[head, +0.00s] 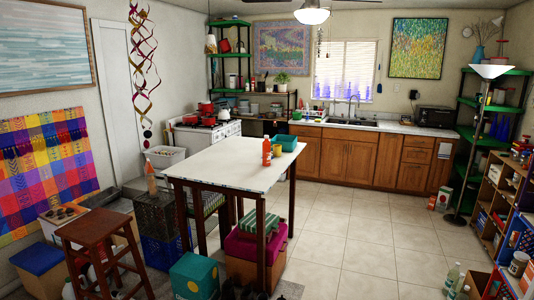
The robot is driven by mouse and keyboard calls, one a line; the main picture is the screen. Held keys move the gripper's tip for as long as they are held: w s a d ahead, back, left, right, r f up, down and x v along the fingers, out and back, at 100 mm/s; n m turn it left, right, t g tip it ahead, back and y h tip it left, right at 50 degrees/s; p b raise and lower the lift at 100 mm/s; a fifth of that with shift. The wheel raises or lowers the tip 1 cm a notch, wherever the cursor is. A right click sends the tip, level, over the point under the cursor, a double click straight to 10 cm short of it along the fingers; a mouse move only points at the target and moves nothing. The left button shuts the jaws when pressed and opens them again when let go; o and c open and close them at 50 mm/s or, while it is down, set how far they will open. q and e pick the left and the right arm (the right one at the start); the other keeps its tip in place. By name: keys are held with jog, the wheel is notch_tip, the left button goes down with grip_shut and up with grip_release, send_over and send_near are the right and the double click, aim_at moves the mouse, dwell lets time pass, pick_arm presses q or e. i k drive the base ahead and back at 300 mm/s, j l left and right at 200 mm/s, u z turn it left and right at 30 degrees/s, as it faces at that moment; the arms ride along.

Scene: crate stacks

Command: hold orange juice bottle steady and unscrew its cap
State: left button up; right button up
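An orange-red bottle (266,155) stands upright near the back right edge of the white-topped table (225,165) in the head view. It is small in the picture, and its cap and label cannot be made out. A second orange bottle-like thing (151,182) stands on the crates left of the table; I cannot tell which of the two is the orange juice bottle. Neither of my grippers is in view.
A yellow cup (277,151) and a teal container (287,142) are beside the table bottle. A wooden stool (90,232) and dark crates (157,215) crowd the table's left. Boxes sit under the table. The tiled floor (360,225) to its right is clear.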

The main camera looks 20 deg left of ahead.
aim_at(266, 145)
jog(key=i+z, duration=0.4)
jog(key=i, duration=1.05)
jog(key=i+u, duration=0.15)
jog(key=i, duration=1.55)
jog(key=i+u, duration=0.35)
jog(key=i+l+u, duration=0.15)
jog(key=i+u, duration=0.25)
jog(key=i+l+u, duration=0.35)
jog(key=i+j, duration=0.05)
jog(key=j, duration=0.05)
